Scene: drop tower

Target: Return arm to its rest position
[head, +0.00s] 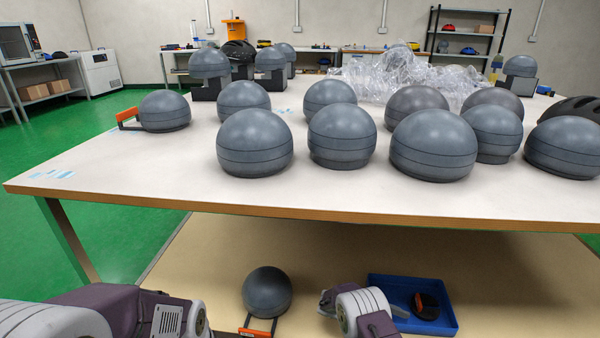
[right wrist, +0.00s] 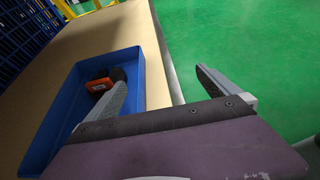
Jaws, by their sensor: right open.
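My right gripper (head: 326,303) is low in front of the table, just left of a blue tray (head: 455,326) on the lower level. In the right wrist view its two fingers stand wide apart with nothing between them (right wrist: 168,88). One finger overlaps the blue tray (right wrist: 62,122) in that picture, and the other is over the green floor. A black and orange object (head: 426,306) lies in the tray and shows partly behind the finger (right wrist: 100,84). My left arm comes in at the lower left of the head view, but its gripper is not visible.
Several grey domes (head: 254,143) stand on the white table (head: 140,190), whose wooden front edge is above my right gripper. Another dome (head: 267,291) with an orange handle sits low, left of that gripper. Clear plastic wrap (head: 405,78) lies at the table's back.

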